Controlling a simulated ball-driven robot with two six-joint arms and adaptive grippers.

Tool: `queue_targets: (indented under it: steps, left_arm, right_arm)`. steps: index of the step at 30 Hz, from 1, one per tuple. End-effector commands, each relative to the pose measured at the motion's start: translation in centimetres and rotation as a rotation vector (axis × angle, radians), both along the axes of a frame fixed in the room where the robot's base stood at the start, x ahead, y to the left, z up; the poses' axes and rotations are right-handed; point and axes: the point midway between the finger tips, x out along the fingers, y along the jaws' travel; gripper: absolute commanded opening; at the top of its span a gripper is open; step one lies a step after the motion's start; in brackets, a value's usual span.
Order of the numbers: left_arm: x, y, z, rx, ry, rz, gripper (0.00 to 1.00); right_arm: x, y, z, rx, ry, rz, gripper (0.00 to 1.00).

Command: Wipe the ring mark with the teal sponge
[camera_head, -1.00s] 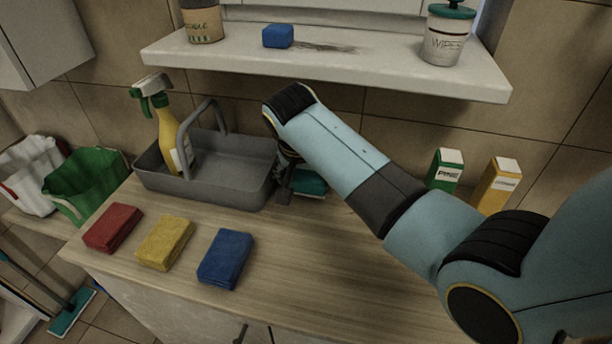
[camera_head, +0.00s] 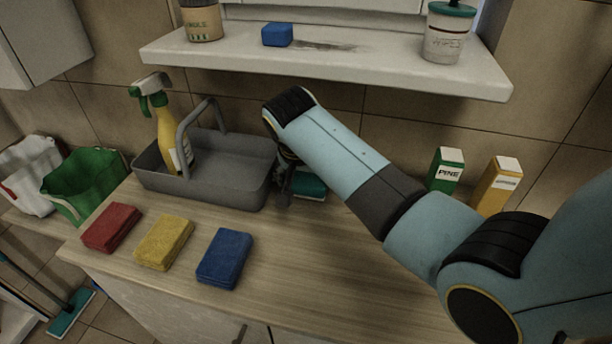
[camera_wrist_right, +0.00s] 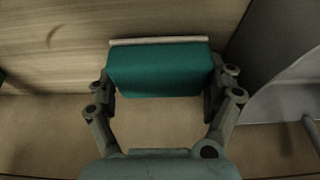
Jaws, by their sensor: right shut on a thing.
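The teal sponge (camera_head: 311,184) is beside the right end of the grey caddy, at the back of the wooden counter, partly behind my right arm. In the right wrist view, the sponge (camera_wrist_right: 160,68) is a teal block with a pale strip along one edge. My right gripper (camera_wrist_right: 161,88) is shut on it, one finger at each side. In the head view, the right gripper (camera_head: 287,182) is mostly hidden by its own arm. Whether the sponge touches the counter is unclear. I cannot make out a ring mark on the counter. My left gripper is out of view.
The grey caddy (camera_head: 240,186) holds a yellow spray bottle (camera_head: 168,135). A shelf (camera_head: 400,72) above carries a blue block (camera_head: 277,35), a dark smear (camera_head: 330,46) and two canisters. Cartons (camera_head: 446,170) stand right.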

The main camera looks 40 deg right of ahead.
Motion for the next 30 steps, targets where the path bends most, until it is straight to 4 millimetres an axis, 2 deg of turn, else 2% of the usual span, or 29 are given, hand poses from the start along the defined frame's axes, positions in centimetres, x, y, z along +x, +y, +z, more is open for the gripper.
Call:
queue_targets:
  steps: [20,25,30]
  left_arm:
    - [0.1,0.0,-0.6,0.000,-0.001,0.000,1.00]
    - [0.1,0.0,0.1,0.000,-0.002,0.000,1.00]
    - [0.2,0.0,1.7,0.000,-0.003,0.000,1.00]
  right_arm:
    - [0.0,0.0,-1.2,0.000,0.000,0.000,0.69]
    - [-0.5,-0.4,-1.1,-0.001,0.002,0.000,0.69]
    - [-1.8,-1.5,-0.8,-0.003,0.003,-0.001,0.69]
